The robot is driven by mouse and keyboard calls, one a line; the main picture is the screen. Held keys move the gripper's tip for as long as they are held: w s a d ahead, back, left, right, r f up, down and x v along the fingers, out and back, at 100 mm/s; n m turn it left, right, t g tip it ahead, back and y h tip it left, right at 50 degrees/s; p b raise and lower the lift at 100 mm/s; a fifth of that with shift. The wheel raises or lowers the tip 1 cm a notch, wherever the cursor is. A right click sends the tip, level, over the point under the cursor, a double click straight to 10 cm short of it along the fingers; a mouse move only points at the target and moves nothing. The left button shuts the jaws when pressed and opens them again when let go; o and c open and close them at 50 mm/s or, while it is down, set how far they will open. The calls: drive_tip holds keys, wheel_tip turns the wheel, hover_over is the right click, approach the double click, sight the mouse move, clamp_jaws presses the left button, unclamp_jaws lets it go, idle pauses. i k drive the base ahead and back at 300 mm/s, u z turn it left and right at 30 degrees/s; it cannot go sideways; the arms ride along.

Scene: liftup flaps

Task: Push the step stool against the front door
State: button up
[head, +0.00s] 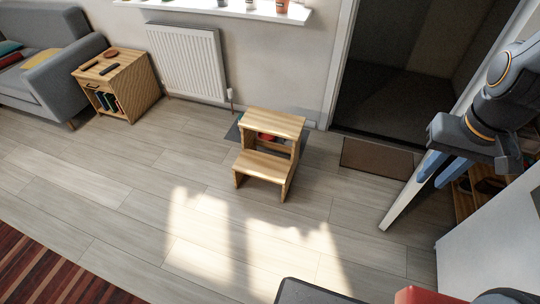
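The wooden step stool (264,166) stands upright on the floor right of the radiator, its lower step facing the open floor. A dark mat and a small red item lie behind or under it, partly hidden. The front door (400,203) is seen nearly edge-on as a white slab on the right, swung open into the room beside a dark doorway (395,70). The stool and door are well apart. My gripper (430,183) hangs at the right, in front of the door in the picture. Its two blue fingers are apart with nothing seen between them.
A brown doormat (377,158) lies at the threshold, between stool and door. A shelf with shoes (480,187) and a white surface (495,245) are at the right. A radiator (187,62), side table (118,85) and sofa (45,70) line the left. The middle floor is clear.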

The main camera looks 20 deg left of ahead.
sight(278, 170)
drive_tip(key=k, duration=0.6)
drive_tip(key=u, duration=0.85)
drive_tip(key=i, duration=0.65)
drive_tip(key=u, duration=1.1)
drive_tip(key=i, duration=1.4)
drive_tip(key=z, duration=0.75)
drive_tip(key=i, duration=0.6)
drive_tip(key=z, duration=0.55)
